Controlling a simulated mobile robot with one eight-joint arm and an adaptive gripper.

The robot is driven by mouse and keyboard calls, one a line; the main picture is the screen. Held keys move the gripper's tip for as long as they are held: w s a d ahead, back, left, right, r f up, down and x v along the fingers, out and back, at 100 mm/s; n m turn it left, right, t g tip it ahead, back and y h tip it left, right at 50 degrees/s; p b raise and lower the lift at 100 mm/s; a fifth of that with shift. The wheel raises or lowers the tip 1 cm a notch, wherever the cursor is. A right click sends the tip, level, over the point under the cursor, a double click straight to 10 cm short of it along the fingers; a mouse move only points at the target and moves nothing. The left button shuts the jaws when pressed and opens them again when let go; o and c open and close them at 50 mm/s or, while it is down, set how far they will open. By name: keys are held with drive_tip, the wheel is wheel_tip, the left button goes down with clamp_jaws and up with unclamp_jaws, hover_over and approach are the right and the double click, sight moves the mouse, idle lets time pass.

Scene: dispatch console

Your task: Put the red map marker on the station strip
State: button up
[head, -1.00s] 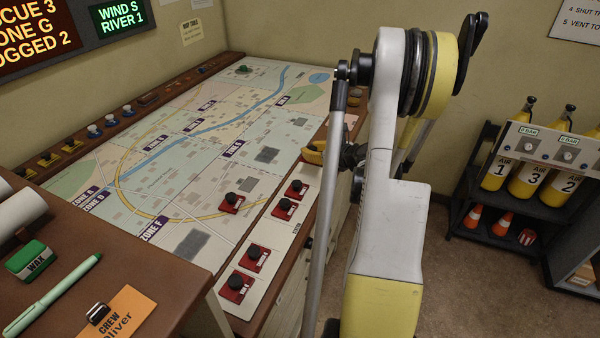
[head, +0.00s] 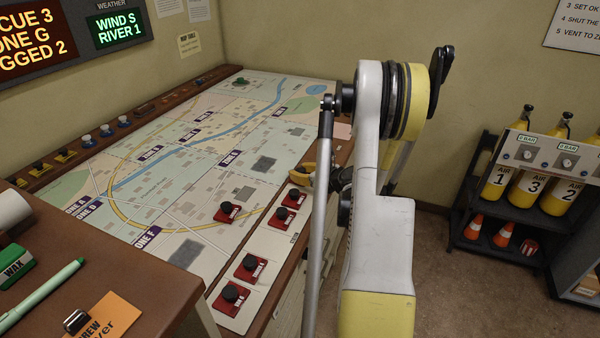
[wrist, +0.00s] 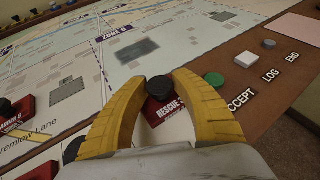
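Several red markers with black knobs show in the head view. One red marker (head: 227,213) stands on the map, left of the white station strip (head: 243,312). Others stand on the strip, two (head: 250,268) (head: 232,298) near its near end and two (head: 283,219) (head: 297,198) further back. My gripper (head: 302,173) is over the strip's far part. In the wrist view its curved yellow fingers (wrist: 162,78) flank the black knob of a red marker labelled RESCUE (wrist: 168,107). I cannot tell whether the fingers touch the knob. Part of its base is hidden by my gripper.
Green (wrist: 213,79), white (wrist: 247,60) and grey (wrist: 269,44) buttons sit on the wooden edge right of the fingers. A brown desk (head: 150,290) with a green eraser (head: 15,262) and pen stands at front left. A rack of yellow cylinders (head: 525,190) stands right.

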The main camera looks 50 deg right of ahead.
drive_tip(key=shift+o, duration=0.9)
drive_tip(key=shift+r, duration=0.1)
drive_tip(key=shift+r, duration=0.2)
drive_tip(key=p+v, duration=0.3)
drive_tip(key=v, duration=0.8)
drive_tip(key=shift+s, duration=0.1)
drive_tip(key=shift+s+r, duration=0.1)
drive_tip(key=shift+s, duration=0.3)
